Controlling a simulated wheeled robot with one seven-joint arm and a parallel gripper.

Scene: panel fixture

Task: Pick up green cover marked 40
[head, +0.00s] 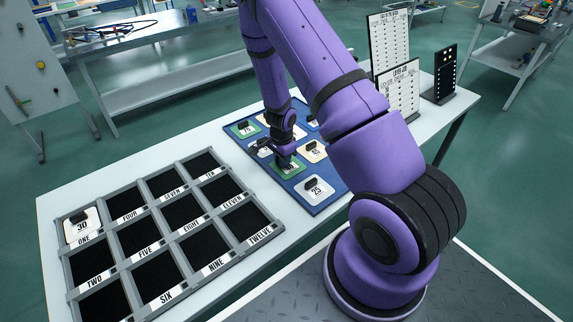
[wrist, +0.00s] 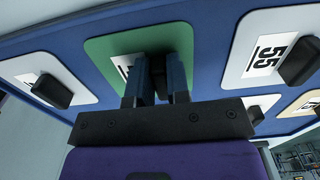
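A green cover (head: 289,168) lies on the blue tray in the head view, under my gripper (head: 286,158). Its white label is too small to read surely there. In the wrist view the green cover (wrist: 105,50) fills the upper middle, with its number mostly hidden behind a finger. My gripper (wrist: 160,72) is down at this cover, its two fingers apart with a narrow gap and dark material between them. The cover's black handle is mostly hidden by the fingers, so I cannot tell whether they press on it. The cover appears to rest on the tray.
The blue tray (head: 325,206) holds other covers close by, including a white one marked 25 (head: 316,190) and one marked 55 (wrist: 268,52). A grey grid panel (head: 110,235) with labelled compartments stands at left; a cover marked 30 (head: 81,226) sits in ONE. Upright boards (head: 398,92) stand behind.

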